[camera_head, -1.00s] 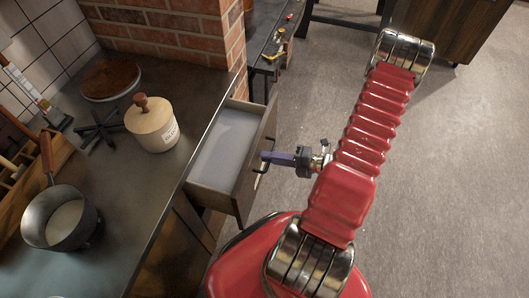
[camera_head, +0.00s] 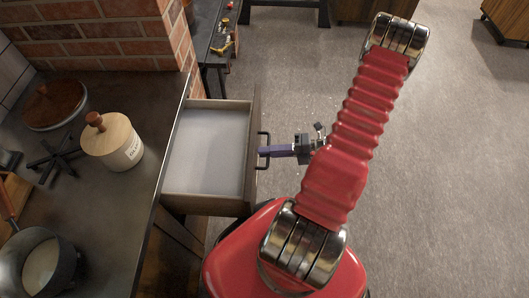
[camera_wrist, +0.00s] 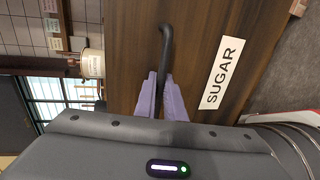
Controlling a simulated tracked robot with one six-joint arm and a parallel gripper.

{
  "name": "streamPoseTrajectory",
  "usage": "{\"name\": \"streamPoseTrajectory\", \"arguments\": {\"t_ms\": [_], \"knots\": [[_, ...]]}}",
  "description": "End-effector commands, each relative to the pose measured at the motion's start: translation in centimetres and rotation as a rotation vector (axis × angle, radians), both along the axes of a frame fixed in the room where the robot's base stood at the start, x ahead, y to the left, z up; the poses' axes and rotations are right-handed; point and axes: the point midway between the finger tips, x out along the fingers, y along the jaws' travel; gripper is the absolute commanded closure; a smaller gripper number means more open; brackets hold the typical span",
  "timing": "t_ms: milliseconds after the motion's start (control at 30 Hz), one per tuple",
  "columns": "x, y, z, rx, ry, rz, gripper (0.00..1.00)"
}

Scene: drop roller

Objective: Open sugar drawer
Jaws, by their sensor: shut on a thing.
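The sugar drawer (camera_head: 208,152) stands pulled out from under the counter, and its inside looks empty and pale in the head view. Its wooden front (camera_wrist: 190,50) fills much of the wrist view, with a white label reading SUGAR (camera_wrist: 222,72). A dark bar handle (camera_wrist: 166,45) is fixed to the front. My gripper (camera_head: 268,152) is at the handle, outside the drawer front. In the wrist view its purple fingers (camera_wrist: 162,92) are shut on the handle, hiding part of it.
The dark counter (camera_head: 130,200) holds a lidded canister (camera_head: 113,144), a pot (camera_head: 40,262), a black trivet (camera_head: 57,155) and a round wooden lid (camera_head: 54,104). A brick pillar (camera_head: 110,45) stands behind. The floor (camera_head: 440,190) to the right is open.

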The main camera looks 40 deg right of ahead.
Motion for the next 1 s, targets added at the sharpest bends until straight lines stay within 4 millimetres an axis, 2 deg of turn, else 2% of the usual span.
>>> {"name": "streamPoseTrajectory", "arguments": {"t_ms": [167,200,300,667,1000], "knots": [[-0.2,0.3,-0.3,-0.003,0.007,0.007,1.0],[-0.1,0.3,-0.3,-0.003,0.007,0.007,0.88],[-0.1,0.2,-0.2,-0.003,0.006,0.007,0.83],[-0.3,-0.3,0.0,-0.003,0.002,0.002,0.83],[-3.1,-3.4,0.8,-0.006,0.001,0.001,0.83]]}}
